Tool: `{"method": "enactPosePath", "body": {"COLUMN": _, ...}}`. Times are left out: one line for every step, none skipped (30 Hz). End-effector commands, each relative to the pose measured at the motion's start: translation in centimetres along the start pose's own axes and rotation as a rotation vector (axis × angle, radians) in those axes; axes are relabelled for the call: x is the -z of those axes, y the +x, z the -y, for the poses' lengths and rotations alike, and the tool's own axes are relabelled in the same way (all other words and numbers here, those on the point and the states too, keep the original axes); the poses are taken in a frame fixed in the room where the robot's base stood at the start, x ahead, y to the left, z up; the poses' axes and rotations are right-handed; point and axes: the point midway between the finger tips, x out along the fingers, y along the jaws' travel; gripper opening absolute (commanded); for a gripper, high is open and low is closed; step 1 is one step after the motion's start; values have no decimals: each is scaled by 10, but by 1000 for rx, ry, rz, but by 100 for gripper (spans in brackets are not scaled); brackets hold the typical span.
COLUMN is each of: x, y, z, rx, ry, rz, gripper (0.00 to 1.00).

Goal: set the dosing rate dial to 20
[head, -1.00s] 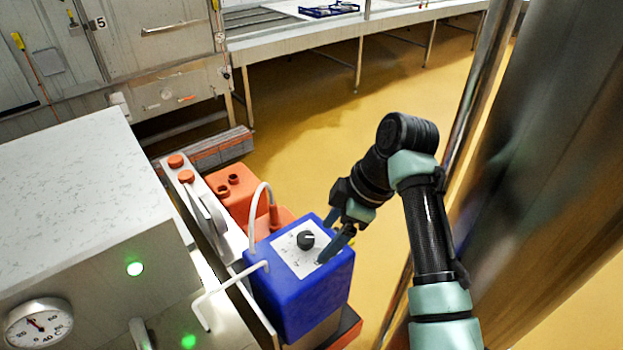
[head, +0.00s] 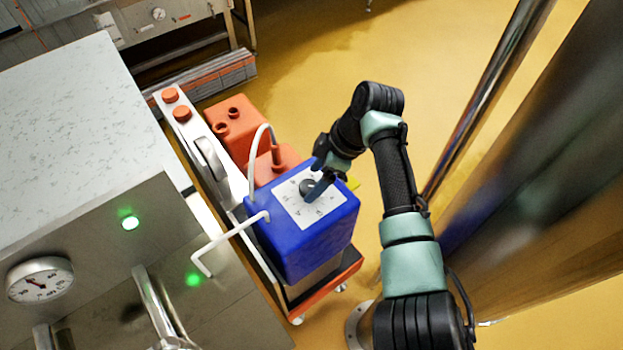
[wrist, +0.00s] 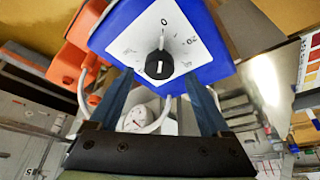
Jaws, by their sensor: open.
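The blue dosing box (head: 310,240) has a white dial plate (head: 325,208) on its top face. The black dial knob (head: 307,187) sits in the middle of that plate. In the wrist view the dial knob (wrist: 159,64) shows a white mark running up and down the picture, roughly in line with the printed 0. A printed 20 stands up and to the right of it. My gripper (head: 314,181) is open at the dial, one finger partly in front of it. In the wrist view my gripper (wrist: 158,74) has its fingertips either side of the dial; I cannot tell whether they touch it.
A white hose (head: 256,140) loops from behind the box, and a white bent pipe (head: 225,238) runs off its left side. Orange containers (head: 240,125) stand behind it. A steel machine with a gauge (head: 40,280) is at left, and a steel column (head: 490,100) at right.

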Motion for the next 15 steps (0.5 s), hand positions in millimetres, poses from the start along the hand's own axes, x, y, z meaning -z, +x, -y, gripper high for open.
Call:
{"method": "enactPosePath", "body": {"x": 0, "y": 7, "z": 0, "rx": 2, "ry": 0, "rz": 0, "gripper": 81}}
{"method": "enactPosePath", "body": {"x": 0, "y": 10, "z": 0, "rx": 2, "ry": 1, "rz": 0, "gripper": 81}}
{"method": "enactPosePath", "body": {"x": 0, "y": 14, "z": 0, "rx": 1, "ry": 1, "rz": 0, "gripper": 81}}
{"method": "enactPosePath", "body": {"x": 0, "y": 17, "z": 0, "rx": 1, "ry": 1, "rz": 0, "gripper": 81}}
{"method": "enactPosePath", "body": {"x": 0, "y": 19, "z": 0, "rx": 1, "ry": 1, "rz": 0, "gripper": 81}}
{"method": "enactPosePath", "body": {"x": 0, "y": 21, "z": 0, "rx": 0, "ry": 1, "rz": 0, "gripper": 81}}
{"method": "enactPosePath", "body": {"x": 0, "y": 22, "z": 0, "rx": 0, "ry": 1, "rz": 0, "gripper": 81}}
{"method": "enactPosePath", "body": {"x": 0, "y": 23, "z": 0, "rx": 0, "ry": 1, "rz": 0, "gripper": 81}}
{"method": "enactPosePath", "body": {"x": 0, "y": 23, "z": 0, "rx": 0, "ry": 1, "rz": 0, "gripper": 81}}
{"method": "enactPosePath", "body": {"x": 0, "y": 24, "z": 0, "rx": 0, "ry": 1, "rz": 0, "gripper": 81}}
{"method": "enactPosePath", "body": {"x": 0, "y": 24, "z": 0, "rx": 0, "ry": 1, "rz": 0, "gripper": 81}}
{"method": "enactPosePath", "body": {"x": 0, "y": 24, "z": 0, "rx": -1, "ry": 1, "rz": 0, "gripper": 81}}
{"method": "enactPosePath", "body": {"x": 0, "y": 24, "z": 0, "rx": -1, "ry": 1, "rz": 0, "gripper": 81}}
{"method": "enactPosePath", "body": {"x": 0, "y": 24, "z": 0, "rx": -1, "ry": 1, "rz": 0, "gripper": 81}}
{"method": "enactPosePath", "body": {"x": 0, "y": 24, "z": 0, "rx": 0, "ry": 1, "rz": 0, "gripper": 81}}
